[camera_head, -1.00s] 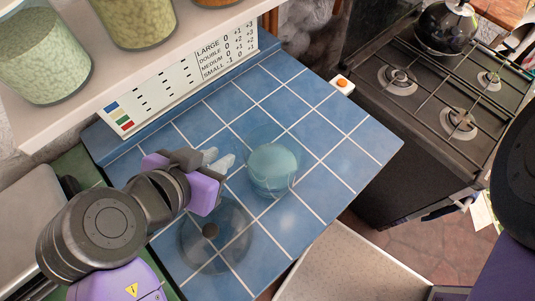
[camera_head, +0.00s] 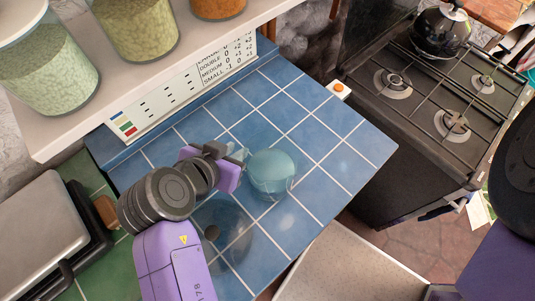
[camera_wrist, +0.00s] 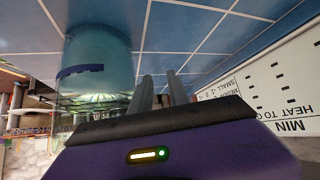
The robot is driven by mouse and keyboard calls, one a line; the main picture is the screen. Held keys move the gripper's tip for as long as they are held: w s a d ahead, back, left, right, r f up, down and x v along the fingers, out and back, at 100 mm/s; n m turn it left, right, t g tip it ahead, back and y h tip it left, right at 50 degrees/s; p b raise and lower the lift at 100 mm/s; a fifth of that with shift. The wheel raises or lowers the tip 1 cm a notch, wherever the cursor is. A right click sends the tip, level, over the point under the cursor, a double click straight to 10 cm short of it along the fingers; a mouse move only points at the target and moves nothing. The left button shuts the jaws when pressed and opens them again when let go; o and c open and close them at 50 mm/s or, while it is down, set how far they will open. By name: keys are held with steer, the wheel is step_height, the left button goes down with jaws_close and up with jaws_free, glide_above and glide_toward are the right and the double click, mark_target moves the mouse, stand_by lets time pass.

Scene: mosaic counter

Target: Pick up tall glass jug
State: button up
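The tall glass jug (camera_head: 271,172) stands on the blue tiled counter in the head view. It is clear with a teal tint. My gripper (camera_head: 239,153) is at the jug's left, close to its upper part. In the wrist view, the jug (camera_wrist: 97,65) is left of both fingers and not between them. My gripper's fingers (camera_wrist: 160,92) are apart with nothing between them. I cannot tell whether a finger touches the jug. The jug's handle is not clearly visible.
A clear glass lid (camera_head: 222,228) with a dark knob lies in front of the jug. A shelf with filled jars (camera_head: 140,28) overhangs the back left. A stove (camera_head: 425,110) stands right. The blue counter (camera_head: 335,135) is clear on the jug's right.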

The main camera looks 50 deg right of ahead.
jaws_close()
steer(key=shift+r, duration=0.1)
stand_by(1.2)
